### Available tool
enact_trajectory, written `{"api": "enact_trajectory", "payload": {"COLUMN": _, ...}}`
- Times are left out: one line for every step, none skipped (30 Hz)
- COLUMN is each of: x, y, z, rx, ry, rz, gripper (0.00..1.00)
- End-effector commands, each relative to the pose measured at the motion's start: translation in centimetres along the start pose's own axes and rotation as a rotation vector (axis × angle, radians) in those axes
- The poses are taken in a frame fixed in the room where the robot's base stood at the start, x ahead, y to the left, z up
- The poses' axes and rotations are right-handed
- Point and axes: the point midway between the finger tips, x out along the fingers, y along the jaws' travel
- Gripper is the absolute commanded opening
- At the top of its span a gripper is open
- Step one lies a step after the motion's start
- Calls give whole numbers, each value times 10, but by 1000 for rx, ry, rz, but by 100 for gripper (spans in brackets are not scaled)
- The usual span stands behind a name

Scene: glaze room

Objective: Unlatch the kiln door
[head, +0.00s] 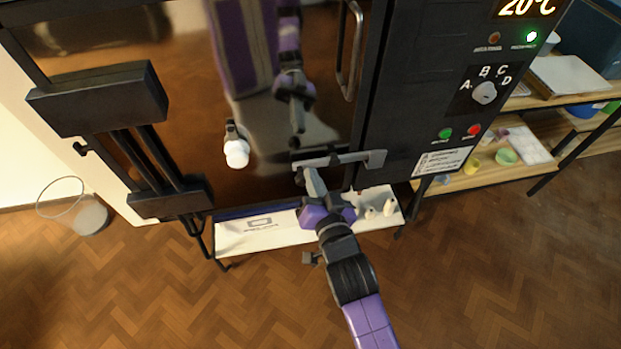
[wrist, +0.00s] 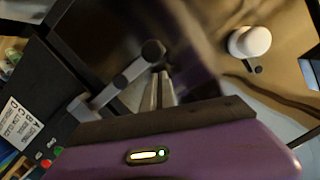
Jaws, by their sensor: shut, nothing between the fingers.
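The kiln door (head: 190,60) is a dark, glossy brown panel that mirrors my arm, and it looks closed. A grey latch bar (head: 362,158) lies across the door's lower right edge and the dark frame beside it. It also shows in the wrist view (wrist: 125,80), with a round dark end. My gripper (head: 307,176) is at the latch's left end, its fingers together and empty. In the wrist view the fingertips (wrist: 162,78) are close beside the bar; I cannot tell whether they touch it. A vertical metal handle (head: 350,50) is higher on the door.
A white knob (head: 236,150) sticks out from the door. Black hinges (head: 100,98) are on its left. A control dial (head: 484,93) and buttons are on the right panel. A white shelf (head: 260,236) is below, with shelving (head: 545,104) at right. The wooden floor in front is clear.

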Motion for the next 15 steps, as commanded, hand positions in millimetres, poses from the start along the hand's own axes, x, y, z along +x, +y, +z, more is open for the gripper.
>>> {"api": "enact_trajectory", "payload": {"x": 1, "y": 0, "z": 4, "rx": 0, "ry": -1, "rz": 0, "gripper": 0}}
{"api": "enact_trajectory", "payload": {"x": 1, "y": 0, "z": 6, "rx": -1, "ry": -1, "rz": 0, "gripper": 0}}
{"api": "enact_trajectory", "payload": {"x": 2, "y": 0, "z": 8, "rx": 1, "ry": -2, "rz": 0, "gripper": 0}}
{"api": "enact_trajectory", "payload": {"x": 2, "y": 0, "z": 9, "rx": 1, "ry": -2, "rz": -1, "gripper": 0}}
{"api": "enact_trajectory", "payload": {"x": 2, "y": 0, "z": 9, "rx": 0, "ry": -1, "rz": -1, "gripper": 0}}
{"api": "enact_trajectory", "payload": {"x": 2, "y": 0, "z": 10, "rx": 0, "ry": -1, "rz": -1, "gripper": 0}}
{"api": "enact_trajectory", "payload": {"x": 2, "y": 0, "z": 10, "rx": 0, "ry": -1, "rz": -1, "gripper": 0}}
{"api": "enact_trajectory", "payload": {"x": 2, "y": 0, "z": 10, "rx": 0, "ry": 0, "rz": -1, "gripper": 0}}
{"api": "enact_trajectory", "payload": {"x": 2, "y": 0, "z": 10, "rx": 0, "ry": 0, "rz": -1, "gripper": 0}}
{"api": "enact_trajectory", "payload": {"x": 2, "y": 0, "z": 10, "rx": 0, "ry": 0, "rz": -1, "gripper": 0}}
{"api": "enact_trajectory", "payload": {"x": 2, "y": 0, "z": 10, "rx": 0, "ry": 0, "rz": -1, "gripper": 0}}
{"api": "enact_trajectory", "payload": {"x": 2, "y": 0, "z": 10, "rx": 0, "ry": 0, "rz": -1, "gripper": 0}}
{"api": "enact_trajectory", "payload": {"x": 2, "y": 0, "z": 10, "rx": 0, "ry": 0, "rz": -1, "gripper": 0}}
{"api": "enact_trajectory", "payload": {"x": 2, "y": 0, "z": 10, "rx": 0, "ry": -1, "rz": -1, "gripper": 0}}
{"api": "enact_trajectory", "payload": {"x": 2, "y": 0, "z": 10, "rx": 0, "ry": -1, "rz": -1, "gripper": 0}}
